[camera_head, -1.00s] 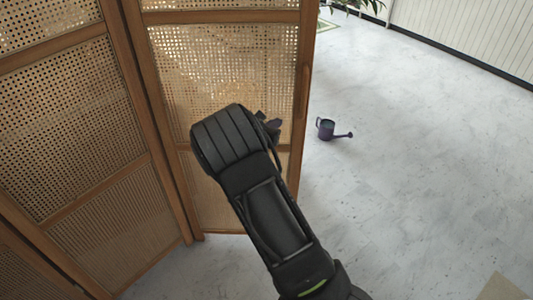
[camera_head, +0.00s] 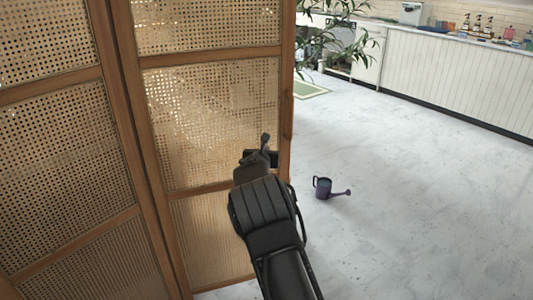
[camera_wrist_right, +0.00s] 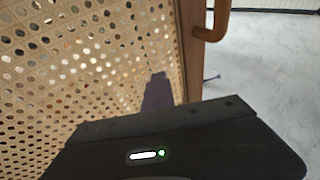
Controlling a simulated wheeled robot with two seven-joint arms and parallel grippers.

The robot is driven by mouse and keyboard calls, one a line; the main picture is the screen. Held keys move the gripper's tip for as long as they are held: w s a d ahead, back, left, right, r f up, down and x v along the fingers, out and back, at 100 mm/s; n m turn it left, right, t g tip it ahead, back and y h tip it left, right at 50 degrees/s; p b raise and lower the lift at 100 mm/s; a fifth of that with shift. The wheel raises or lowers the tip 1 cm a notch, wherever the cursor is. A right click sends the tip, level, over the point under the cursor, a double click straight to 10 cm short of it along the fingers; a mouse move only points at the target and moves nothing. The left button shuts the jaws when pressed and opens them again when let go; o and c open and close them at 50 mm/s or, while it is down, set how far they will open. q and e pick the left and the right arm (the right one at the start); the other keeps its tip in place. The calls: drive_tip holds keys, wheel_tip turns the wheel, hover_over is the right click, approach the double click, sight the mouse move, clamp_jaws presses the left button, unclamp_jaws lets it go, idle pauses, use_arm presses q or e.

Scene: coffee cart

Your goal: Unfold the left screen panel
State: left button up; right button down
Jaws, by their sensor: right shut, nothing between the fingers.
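The folding screen has wooden frames and woven cane infill. One panel (camera_head: 65,160) fills the left side of the head view, and the end panel (camera_head: 210,110) stands at an angle to it, joined along an upright post. A wooden handle (camera_wrist_right: 212,24) sticks out from the end panel's free edge in the right wrist view. My right gripper (camera_head: 264,146) is in front of the end panel's cane, close to that free edge. It is shut and empty; its dark fingertip (camera_wrist_right: 158,88) shows against the cane, left of the handle. I cannot tell whether it touches the panel. My left gripper is out of view.
A purple watering can (camera_head: 323,188) stands on the pale floor right of the screen. A leafy plant (camera_head: 335,35) and green mat (camera_head: 309,90) are behind it. A white counter (camera_head: 450,75) lines the back right.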

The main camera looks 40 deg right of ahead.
drive_tip(key=shift+w+r, duration=0.2)
drive_tip(key=shift+r, duration=0.45)
drive_tip(key=f+b+v, duration=0.1)
drive_tip(key=v, duration=0.6)
drive_tip(key=shift+s+a, duration=0.3)
drive_tip(key=shift+s, duration=0.15)
